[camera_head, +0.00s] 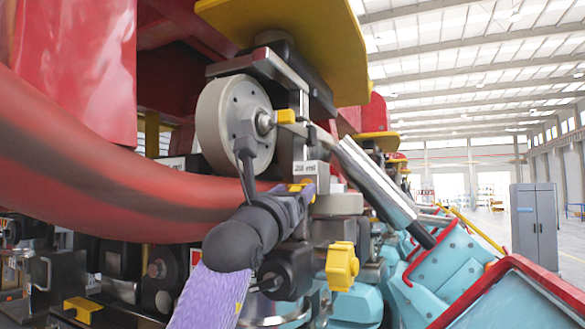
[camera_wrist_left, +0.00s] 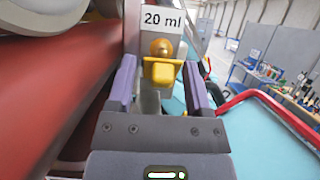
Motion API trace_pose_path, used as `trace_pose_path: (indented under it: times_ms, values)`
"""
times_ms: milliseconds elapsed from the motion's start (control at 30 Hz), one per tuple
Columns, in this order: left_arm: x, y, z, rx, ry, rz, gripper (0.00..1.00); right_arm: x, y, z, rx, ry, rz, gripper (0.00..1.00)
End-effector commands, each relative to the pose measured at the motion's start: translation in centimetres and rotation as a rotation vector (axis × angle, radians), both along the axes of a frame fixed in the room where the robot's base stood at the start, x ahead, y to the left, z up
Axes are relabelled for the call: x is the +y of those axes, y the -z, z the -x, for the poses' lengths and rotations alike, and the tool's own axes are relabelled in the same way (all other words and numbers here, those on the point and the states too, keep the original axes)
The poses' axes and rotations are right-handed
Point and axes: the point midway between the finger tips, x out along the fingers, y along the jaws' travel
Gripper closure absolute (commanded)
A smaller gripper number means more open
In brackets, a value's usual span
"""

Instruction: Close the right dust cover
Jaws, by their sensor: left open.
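My left gripper (camera_head: 301,190) is at the wheel assembly, just below a white "20 ml" label (camera_head: 310,168). In the left wrist view the purple fingers of my left gripper (camera_wrist_left: 159,72) are apart, one on each side of a small yellow flap (camera_wrist_left: 160,72), which I take to be the dust cover. A brass-coloured rounded tip (camera_wrist_left: 160,48) shows just above the flap, uncovered. No finger clearly touches the flap. In the head view the gripper and arm largely hide this spot. My right gripper is not in view.
A large grey wheel (camera_head: 222,125) is left of the gripper and a thick red rail (camera_head: 110,165) passes behind the arm. A yellow knob (camera_head: 342,265) sits below right. A silver cylinder (camera_head: 375,185) slopes beside it.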

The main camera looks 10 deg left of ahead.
Motion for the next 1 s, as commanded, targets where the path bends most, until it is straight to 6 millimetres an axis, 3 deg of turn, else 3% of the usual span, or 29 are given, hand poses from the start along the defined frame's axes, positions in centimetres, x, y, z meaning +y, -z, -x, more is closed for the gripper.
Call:
trace_pose_path:
  times_ms: [333,633,800,1000]
  values:
    - [-0.1,0.0,-0.3,0.000,0.001,0.000,0.35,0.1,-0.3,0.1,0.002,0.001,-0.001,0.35]
    - [-0.1,0.0,-0.3,-0.001,0.000,0.000,0.99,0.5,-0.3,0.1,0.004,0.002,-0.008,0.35]
    - [-0.1,-0.4,-0.3,0.038,0.000,-0.013,1.00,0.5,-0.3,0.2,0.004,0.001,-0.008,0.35]
    - [-0.2,-1.6,-0.7,0.315,-0.001,-0.106,1.00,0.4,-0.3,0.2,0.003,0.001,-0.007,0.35]
